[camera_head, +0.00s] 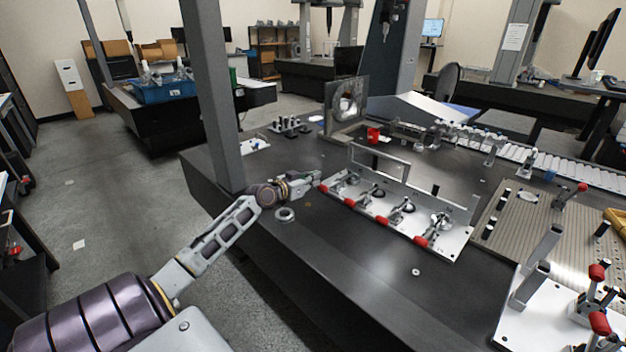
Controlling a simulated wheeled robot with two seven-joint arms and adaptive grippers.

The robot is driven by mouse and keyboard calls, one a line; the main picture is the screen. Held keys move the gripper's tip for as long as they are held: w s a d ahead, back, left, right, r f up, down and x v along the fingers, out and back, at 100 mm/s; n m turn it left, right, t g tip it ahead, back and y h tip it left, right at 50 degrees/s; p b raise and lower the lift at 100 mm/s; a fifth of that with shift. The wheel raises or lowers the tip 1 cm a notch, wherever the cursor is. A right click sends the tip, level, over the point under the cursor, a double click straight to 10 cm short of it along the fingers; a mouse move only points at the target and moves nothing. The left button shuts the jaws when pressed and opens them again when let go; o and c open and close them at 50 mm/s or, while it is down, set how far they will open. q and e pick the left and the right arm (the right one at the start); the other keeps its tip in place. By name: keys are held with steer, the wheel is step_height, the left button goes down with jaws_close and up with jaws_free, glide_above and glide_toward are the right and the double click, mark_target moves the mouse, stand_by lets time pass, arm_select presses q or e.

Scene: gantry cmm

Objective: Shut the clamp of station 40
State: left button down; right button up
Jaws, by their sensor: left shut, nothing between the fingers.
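A white fixture plate (456,240) on the dark table carries a row of toggle clamps with red-tipped handles. The handles point toward the table's front edge and lie low. The leftmost red handle (323,188) is right beside my left gripper (314,178); I cannot tell whether they touch. Other red handles on the plate are the second (350,202), the third (381,220) and the rightmost (420,241). No station number is readable, so I cannot tell which clamp is station 40. My left gripper is shut and empty. My right gripper is out of view.
A metal ring (285,214) lies on the table by my left wrist. A grey gantry column (212,100) stands behind my left arm. A framed upright plate (346,105) and a red block (373,135) stand behind the fixture. Another clamp fixture (518,330) is at front right.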

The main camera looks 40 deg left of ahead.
arm_select(q)
steer(key=s+f, duration=0.1)
steer(key=s, duration=0.1)
steer(key=s+f, duration=0.2)
steer(key=s+f+b, duration=0.1)
steer(key=s, duration=0.1)
steer(key=shift+s+a+f, duration=0.2)
steer(key=shift+s+a, duration=0.05)
steer(key=shift+s, duration=0.05)
steer(key=shift+s+f, duration=0.3)
steer(key=shift+s, duration=0.3)
steer(key=shift+s+f+b, duration=0.1)
steer(key=shift+s+b, duration=0.05)
steer(key=shift+b, duration=0.15)
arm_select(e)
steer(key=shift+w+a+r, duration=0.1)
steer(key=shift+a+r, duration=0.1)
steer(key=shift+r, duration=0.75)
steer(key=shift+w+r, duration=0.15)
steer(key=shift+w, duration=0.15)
